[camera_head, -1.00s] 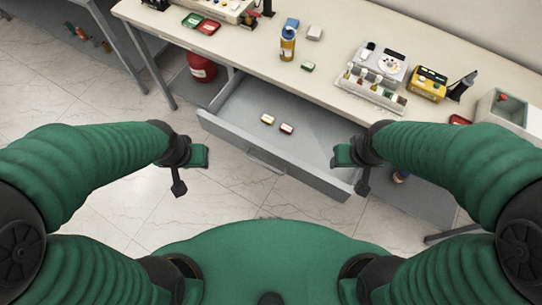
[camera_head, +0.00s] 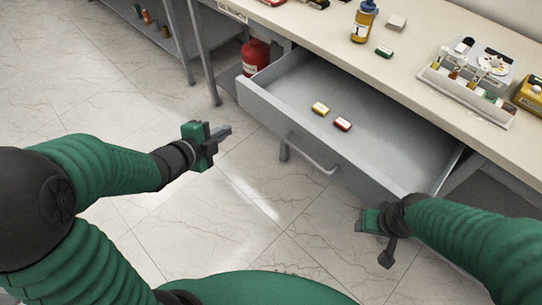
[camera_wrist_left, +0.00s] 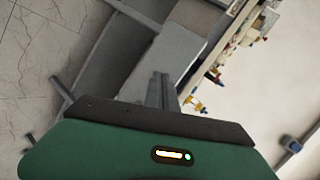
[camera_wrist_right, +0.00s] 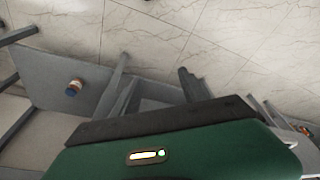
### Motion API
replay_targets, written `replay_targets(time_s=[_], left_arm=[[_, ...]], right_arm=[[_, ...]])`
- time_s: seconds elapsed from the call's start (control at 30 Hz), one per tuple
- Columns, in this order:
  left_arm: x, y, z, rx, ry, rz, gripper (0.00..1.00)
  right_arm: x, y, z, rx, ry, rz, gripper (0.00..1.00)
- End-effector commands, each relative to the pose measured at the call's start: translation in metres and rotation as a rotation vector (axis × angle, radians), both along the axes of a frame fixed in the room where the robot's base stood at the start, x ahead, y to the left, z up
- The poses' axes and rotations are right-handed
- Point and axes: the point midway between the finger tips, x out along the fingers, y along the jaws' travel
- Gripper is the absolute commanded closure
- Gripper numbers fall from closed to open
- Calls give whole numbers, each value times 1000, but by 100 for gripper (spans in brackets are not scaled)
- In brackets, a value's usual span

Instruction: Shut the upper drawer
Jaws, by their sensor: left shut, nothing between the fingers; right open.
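The upper drawer (camera_head: 282,139) under the workbench is pulled out, with a bar handle (camera_head: 312,154) on its grey front. My left gripper (camera_head: 222,132) is shut and empty, in front of and apart from the drawer's left half. It also shows in the left wrist view (camera_wrist_left: 163,90). My right gripper (camera_head: 362,222) is below and in front of the drawer's right end; its fingers are small here. In the right wrist view its finger (camera_wrist_right: 188,84) shows partly.
The bench top (camera_head: 420,70) holds a bottle (camera_head: 364,22), a rack of small items (camera_head: 468,95) and a yellow box (camera_head: 530,94). A red canister (camera_head: 255,56) stands under the bench, left of the drawer. The floor in front is clear.

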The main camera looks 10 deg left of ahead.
Motion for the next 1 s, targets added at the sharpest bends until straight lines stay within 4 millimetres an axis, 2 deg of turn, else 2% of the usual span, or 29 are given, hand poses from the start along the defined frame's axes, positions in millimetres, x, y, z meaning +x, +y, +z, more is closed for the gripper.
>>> replay_targets(time_s=[0.03, 0.1, 0.17, 0.33, 0.47, 0.83, 1.0], left_arm=[[-3, -6, -39, 40, -65, -92, 100], [-9, -18, -48, 89, -152, -217, 100], [-14, -26, -52, 115, -209, -296, 100], [-18, -38, -50, 143, -273, -386, 100], [-7, -46, -53, 143, -275, -389, 100], [55, -88, -80, 140, -272, -386, 100], [80, -105, -79, 141, -274, -386, 100]], right_arm=[[-1, 0, -48, 0, 0, 0, 48], [-1, 0, -68, 0, 0, 0, 48], [-2, 0, -78, 0, 0, 0, 48], [-1, 1, -83, 0, -1, 1, 48], [-1, 1, -86, 0, -1, 1, 48], [-2, 1, -112, 0, 0, 0, 48], [-2, 1, -117, 0, 0, 0, 48]])
